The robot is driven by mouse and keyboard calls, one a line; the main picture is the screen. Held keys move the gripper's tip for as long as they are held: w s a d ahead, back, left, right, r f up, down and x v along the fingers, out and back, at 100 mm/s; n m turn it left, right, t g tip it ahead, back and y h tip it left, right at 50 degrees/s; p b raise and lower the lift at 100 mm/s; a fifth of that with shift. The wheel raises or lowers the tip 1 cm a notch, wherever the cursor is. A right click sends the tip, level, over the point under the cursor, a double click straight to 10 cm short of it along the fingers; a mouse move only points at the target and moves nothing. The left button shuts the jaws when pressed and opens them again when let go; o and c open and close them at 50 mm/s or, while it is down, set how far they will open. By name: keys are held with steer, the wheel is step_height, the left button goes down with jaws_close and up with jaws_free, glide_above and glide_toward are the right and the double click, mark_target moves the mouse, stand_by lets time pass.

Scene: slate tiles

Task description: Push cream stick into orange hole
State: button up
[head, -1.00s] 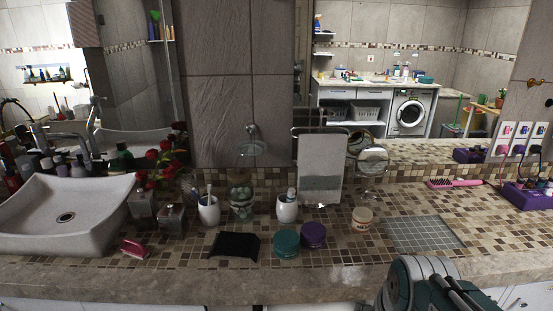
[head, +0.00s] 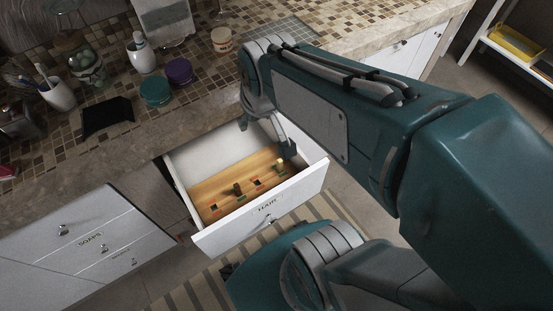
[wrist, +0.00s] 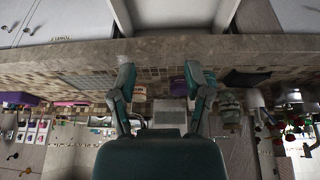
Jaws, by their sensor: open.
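A wooden board (head: 225,183) lies in the open drawer labelled HAIR (head: 265,213) in the head view. A small cream stick (head: 280,166) stands upright near the board's right end. A dark stick (head: 237,188) stands further left. Small coloured marks and dark holes lie along the board; an orange-red one (head: 257,182) lies between the sticks, but its exact colour is hard to tell. My gripper (head: 265,137) is over the back right part of the drawer, open and empty, one finger near the cream stick. Its open fingers show in the wrist view (wrist: 161,88); board and sticks do not.
The drawer's walls enclose the board, and the counter edge (head: 150,140) overhangs behind it.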

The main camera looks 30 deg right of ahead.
steer(key=w+d+f+g, duration=0.1)
steer(key=w+d+f, duration=0.2)
steer(key=f, duration=0.3)
steer(key=w+d+f+g, duration=0.1)
steer(key=w+d+f, duration=0.15)
steer(key=f, duration=0.25)
steer(key=g, duration=0.2)
glide_above(280, 160)
steer(key=f, duration=1.5)
steer(key=shift+s+d+f, duration=0.1)
steer(key=shift+s+d, duration=0.05)
steer(key=shift+s, duration=0.1)
step_height(280, 160, down, 5)
steer(key=shift+f, duration=0.1)
steer(key=shift+w+f, duration=0.15)
steer(key=shift+f, duration=1.25)
steer(key=shift+w+f, duration=0.1)
steer(key=shift+f, duration=1.3)
steer(key=c, duration=0.9)
